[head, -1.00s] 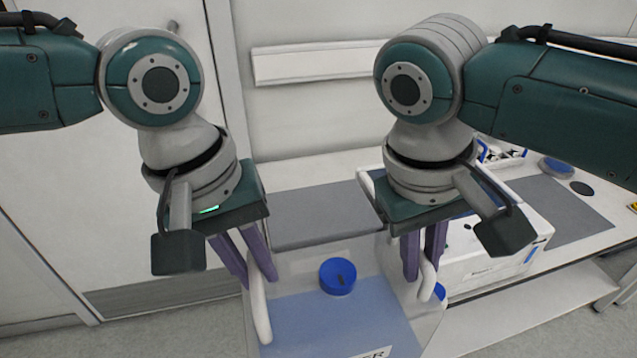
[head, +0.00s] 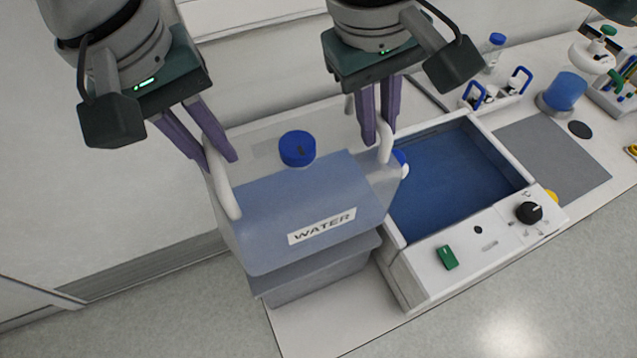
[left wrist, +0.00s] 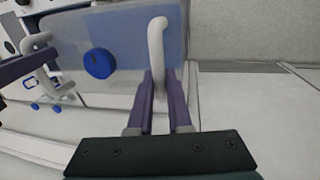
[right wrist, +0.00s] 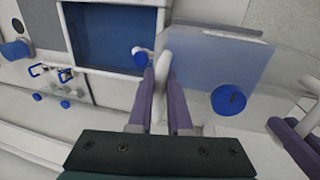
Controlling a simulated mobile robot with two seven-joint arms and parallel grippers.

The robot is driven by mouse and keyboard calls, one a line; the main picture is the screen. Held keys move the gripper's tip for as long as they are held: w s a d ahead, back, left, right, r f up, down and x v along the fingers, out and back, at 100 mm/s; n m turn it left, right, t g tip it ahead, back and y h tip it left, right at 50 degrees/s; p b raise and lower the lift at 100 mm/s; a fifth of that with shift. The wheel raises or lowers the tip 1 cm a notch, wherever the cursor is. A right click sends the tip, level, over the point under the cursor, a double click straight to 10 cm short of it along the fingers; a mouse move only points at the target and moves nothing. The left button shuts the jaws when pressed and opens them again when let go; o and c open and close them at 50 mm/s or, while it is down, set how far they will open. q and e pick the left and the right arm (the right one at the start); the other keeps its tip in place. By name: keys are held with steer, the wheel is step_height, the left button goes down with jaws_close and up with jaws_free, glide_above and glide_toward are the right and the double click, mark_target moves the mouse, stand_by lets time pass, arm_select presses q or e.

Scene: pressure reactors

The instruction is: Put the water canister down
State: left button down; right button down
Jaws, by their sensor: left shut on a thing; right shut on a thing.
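The water canister (head: 285,205) is a clear box with bluish water, a blue cap (head: 297,148), a white WATER label and a white handle on each side. My left gripper (head: 218,160) is shut on its left handle (head: 222,175). The left wrist view shows the purple fingers (left wrist: 160,100) around that handle. My right gripper (head: 377,135) is shut on the right handle (head: 385,135), also seen in the right wrist view (right wrist: 162,85). The canister is upright at the left end of the bench; I cannot tell whether its bottom touches the bench.
A white water bath (head: 450,262) with a blue basin stands close to the canister's right. A grey mat (head: 560,160), a blue-topped container (head: 563,92) and a rack (head: 615,92) lie further right. The bench front (head: 320,325) is bare.

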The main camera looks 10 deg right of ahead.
mark_target(373, 148)
arm_select(q)
steer(key=shift+w+a, duration=0.15)
steer(key=shift+w, duration=0.15)
arm_select(e)
steer(key=shift+w+d, duration=0.2)
steer(key=shift+w, duration=0.1)
arm_select(q)
steer(key=shift+s, duration=0.1)
arm_select(e)
steer(key=shift+s, duration=0.1)
arm_select(q)
steer(key=shift+s, duration=0.1)
steer(key=shift+f, duration=0.2)
arm_select(e)
steer(key=shift+f, duration=0.15)
